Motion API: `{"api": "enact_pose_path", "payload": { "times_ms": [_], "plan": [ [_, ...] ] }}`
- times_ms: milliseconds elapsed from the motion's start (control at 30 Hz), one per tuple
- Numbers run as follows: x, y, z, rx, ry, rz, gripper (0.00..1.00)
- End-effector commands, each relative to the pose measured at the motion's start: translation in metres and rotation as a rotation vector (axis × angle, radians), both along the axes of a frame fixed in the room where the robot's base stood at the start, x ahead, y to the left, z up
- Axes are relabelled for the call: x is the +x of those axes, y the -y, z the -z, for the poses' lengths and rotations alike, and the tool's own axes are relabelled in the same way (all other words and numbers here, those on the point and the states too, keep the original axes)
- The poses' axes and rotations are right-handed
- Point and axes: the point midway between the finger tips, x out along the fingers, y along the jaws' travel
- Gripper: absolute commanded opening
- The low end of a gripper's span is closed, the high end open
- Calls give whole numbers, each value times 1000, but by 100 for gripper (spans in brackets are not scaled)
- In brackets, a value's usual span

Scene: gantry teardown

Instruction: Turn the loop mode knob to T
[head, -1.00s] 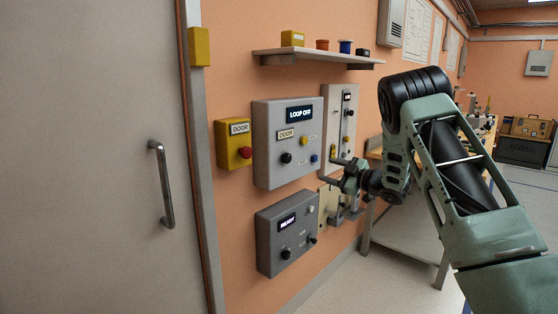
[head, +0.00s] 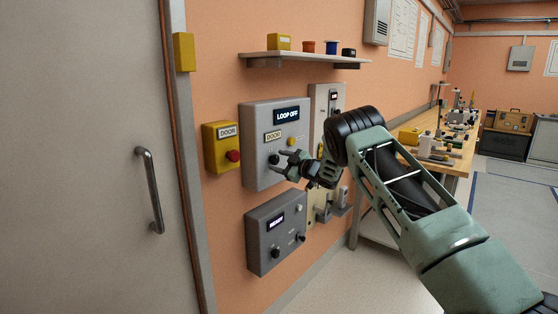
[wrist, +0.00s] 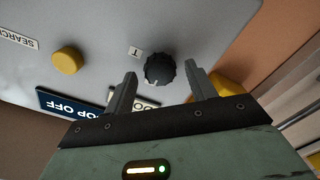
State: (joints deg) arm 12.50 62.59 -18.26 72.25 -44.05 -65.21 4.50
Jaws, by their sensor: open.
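The grey loop box (head: 258,172) on the orange wall has a lit display (head: 287,115) reading LOOP OFF. Its black knob (head: 274,159) sits below a label reading DOOR. The wrist view shows the ribbed knob (wrist: 159,69) close up, beside a small T label (wrist: 135,52). My gripper (head: 281,163) is in front of the box at the knob's height. In the wrist view its two fingers are open, one on each side of the knob, with gaps showing. I cannot tell whether the tips reach around it.
A yellow button (wrist: 67,60) sits beside the knob, near a SEARCH label. A yellow DOOR box (head: 218,150) with a red button is left of the loop box. A second grey box (head: 256,250) hangs below. A shelf (head: 295,56) is above, and a workbench (head: 455,160) stands right.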

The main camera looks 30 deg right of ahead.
Motion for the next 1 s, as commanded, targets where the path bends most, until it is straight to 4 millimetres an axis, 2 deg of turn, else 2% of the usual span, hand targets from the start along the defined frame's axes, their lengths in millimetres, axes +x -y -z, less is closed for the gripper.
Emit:
{"api": "enact_pose_path", "payload": {
  "times_ms": [367, 400, 533, 567, 1000],
  "plan": [
    [6, -3, 0, 0, 0, 0, 56],
    [6, -3, 0, 0, 0, 0, 50],
    [6, -3, 0, 0, 0, 0, 14],
    [6, -3, 0, 0, 0, 0, 11],
    [5, -2, 0, 73, -27, 1, 11]
  ]
}}
